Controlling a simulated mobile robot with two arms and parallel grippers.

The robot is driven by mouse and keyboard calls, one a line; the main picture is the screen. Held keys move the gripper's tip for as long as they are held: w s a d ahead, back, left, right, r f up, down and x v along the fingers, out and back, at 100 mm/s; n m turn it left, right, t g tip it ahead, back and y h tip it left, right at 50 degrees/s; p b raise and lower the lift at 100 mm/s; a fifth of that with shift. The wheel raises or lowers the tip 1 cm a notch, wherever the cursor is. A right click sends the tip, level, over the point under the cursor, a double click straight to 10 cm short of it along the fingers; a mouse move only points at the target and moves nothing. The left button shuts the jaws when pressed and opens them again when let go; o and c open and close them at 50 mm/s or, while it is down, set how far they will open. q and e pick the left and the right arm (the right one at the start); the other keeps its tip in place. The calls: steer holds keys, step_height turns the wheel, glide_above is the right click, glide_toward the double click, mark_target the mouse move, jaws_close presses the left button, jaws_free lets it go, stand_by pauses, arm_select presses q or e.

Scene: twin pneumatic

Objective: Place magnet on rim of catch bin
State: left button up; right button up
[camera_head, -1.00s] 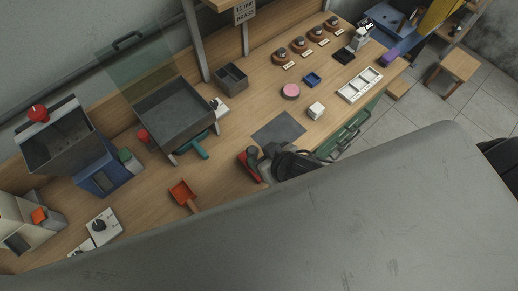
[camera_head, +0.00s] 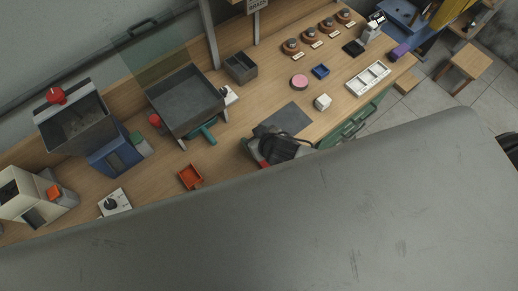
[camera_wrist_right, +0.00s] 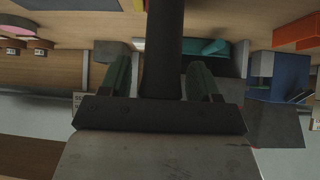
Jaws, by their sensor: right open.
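My right gripper (camera_head: 284,147) is a dark shape over the near edge of the bench, by the grey mat. In the right wrist view its green fingers (camera_wrist_right: 161,80) stand apart, open. A dark upright bar (camera_wrist_right: 165,45) shows between them; I cannot tell whether it is the magnet or whether the fingers touch it. A red and grey item (camera_head: 255,152) is partly hidden beside the gripper. A small dark open bin (camera_head: 240,67) and a larger grey raised tray (camera_head: 184,104) stand on the bench; I cannot tell which is the catch bin. My left gripper is not in view.
The grey mat (camera_head: 283,119) lies near the gripper. An orange scoop (camera_head: 190,177) and a blue machine (camera_head: 115,157) are left. My grey body hides the foreground.

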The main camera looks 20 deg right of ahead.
steer(key=shift+c, duration=0.3)
jaws_close()
steer(key=shift+r, duration=0.15)
